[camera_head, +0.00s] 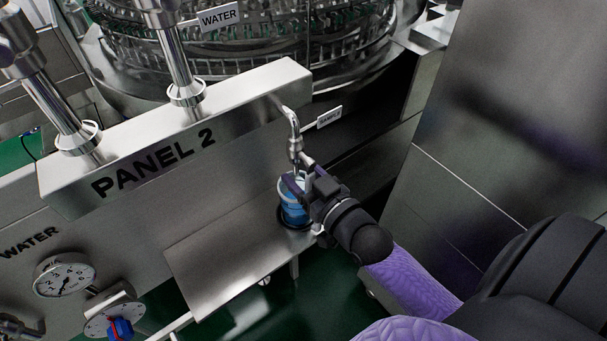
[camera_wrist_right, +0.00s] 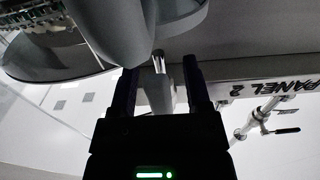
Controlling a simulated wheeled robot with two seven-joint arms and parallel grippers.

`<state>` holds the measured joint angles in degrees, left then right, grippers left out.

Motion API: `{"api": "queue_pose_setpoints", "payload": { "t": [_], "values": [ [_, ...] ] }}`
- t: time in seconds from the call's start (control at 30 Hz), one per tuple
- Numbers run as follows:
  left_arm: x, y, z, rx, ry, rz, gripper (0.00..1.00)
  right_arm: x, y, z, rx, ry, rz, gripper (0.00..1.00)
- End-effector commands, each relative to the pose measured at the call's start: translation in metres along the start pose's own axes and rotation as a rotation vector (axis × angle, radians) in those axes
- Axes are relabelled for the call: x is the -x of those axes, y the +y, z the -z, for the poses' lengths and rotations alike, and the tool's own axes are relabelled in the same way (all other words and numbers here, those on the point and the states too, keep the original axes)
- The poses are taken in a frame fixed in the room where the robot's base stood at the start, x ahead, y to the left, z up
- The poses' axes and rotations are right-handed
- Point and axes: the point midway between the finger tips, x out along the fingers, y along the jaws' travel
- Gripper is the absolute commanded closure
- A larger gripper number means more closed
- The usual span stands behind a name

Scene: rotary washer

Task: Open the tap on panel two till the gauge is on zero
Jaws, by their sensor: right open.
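Panel 2 (camera_head: 150,150) is a steel box with its name on the front; its lettering also shows in the right wrist view (camera_wrist_right: 300,86). A curved metal spout (camera_head: 293,125) hangs from its right end. My right gripper (camera_head: 303,184) is just below the spout, over a blue container (camera_head: 294,212) that it partly hides. In the right wrist view, my open fingers (camera_wrist_right: 160,88) stand either side of a thin metal piece (camera_wrist_right: 159,64); contact is unclear. A round white gauge (camera_head: 64,275) is at the lower left; its reading is too small to tell. My left gripper is out of view.
A blue handle (camera_head: 121,327) sits on a round plate below the gauge. A bare steel shelf (camera_head: 215,270) lies left of the blue container. The rotary washer (camera_head: 270,50) is behind the panel, and a steel cabinet wall (camera_head: 500,130) stands to the right.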

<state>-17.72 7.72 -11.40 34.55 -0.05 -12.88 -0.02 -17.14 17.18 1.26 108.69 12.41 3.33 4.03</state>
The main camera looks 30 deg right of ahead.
Motion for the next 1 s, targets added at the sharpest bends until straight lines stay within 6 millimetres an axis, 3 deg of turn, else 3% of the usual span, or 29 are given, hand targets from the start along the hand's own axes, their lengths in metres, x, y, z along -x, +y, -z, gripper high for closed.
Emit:
{"api": "queue_pose_setpoints", "payload": {
  "t": [0.03,0.33,1.0],
  "values": [
    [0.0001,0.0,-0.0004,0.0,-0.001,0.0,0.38,0.0001,0.0,0.0001,0.0,0.0,0.0,0.38],
    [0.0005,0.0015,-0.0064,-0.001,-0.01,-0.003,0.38,0.0003,-0.0001,0.0,0.0,0.0,0.0,1.0],
    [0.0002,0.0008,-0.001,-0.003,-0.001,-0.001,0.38,0.0004,-0.0002,-0.0003,0.0,0.0,0.0,1.0]
  ]
}}
